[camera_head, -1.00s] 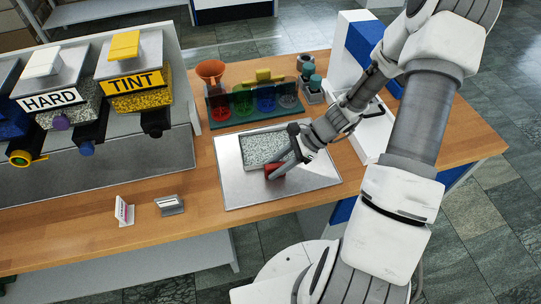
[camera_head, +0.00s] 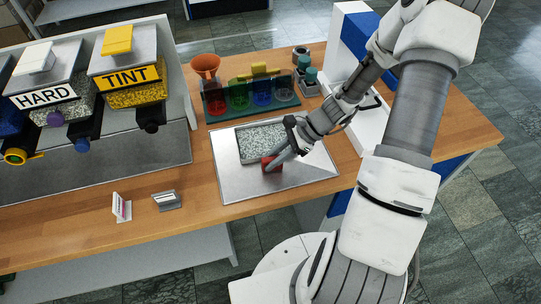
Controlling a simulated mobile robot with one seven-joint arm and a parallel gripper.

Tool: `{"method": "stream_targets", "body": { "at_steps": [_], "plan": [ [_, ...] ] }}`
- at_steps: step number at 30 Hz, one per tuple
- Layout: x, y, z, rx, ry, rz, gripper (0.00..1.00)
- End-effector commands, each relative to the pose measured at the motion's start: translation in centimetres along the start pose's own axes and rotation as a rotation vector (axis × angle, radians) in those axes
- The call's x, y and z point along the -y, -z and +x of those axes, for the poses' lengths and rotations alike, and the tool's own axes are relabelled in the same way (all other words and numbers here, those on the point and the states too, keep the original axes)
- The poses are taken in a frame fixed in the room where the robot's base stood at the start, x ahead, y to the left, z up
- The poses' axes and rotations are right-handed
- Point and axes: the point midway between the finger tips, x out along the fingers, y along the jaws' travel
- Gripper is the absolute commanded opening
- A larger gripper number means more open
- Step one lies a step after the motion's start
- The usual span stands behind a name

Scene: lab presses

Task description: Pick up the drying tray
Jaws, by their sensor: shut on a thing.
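The drying tray appears to be the shallow rectangular tray (camera_head: 251,146) filled with pale speckled granules, with a red grip (camera_head: 269,166) at its front edge. It lies on a larger flat metal sheet (camera_head: 240,186) on the wooden bench. My gripper (camera_head: 272,161) reaches down from the right and is shut on the red grip at the tray's near side. The fingers and arm hide part of the grip and the tray's right corner. I see no clear gap between tray and sheet.
Behind the tray stands a rack of coloured cups (camera_head: 238,95) with an orange funnel (camera_head: 205,67). Hoppers labelled HARD (camera_head: 46,95) and TINT (camera_head: 122,76) are at left. A white and blue press (camera_head: 368,130) stands at right.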

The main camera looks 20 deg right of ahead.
Motion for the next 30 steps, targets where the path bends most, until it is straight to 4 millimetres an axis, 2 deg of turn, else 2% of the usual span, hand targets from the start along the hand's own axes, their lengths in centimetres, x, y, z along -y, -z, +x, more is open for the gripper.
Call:
{"method": "stream_targets", "body": {
  "at_steps": [5,12,24,30],
  "plan": [
    [0.0,-0.8,-0.8,-0.001,0.001,-0.003,0.00],
    [0.0,-2.9,-3.1,-0.003,0.002,-0.004,0.00],
    [-2.6,-0.5,-12.5,-0.002,0.004,0.000,0.00],
    [-3.4,0.0,-14.9,-0.001,0.001,0.000,0.00]
  ]
}}
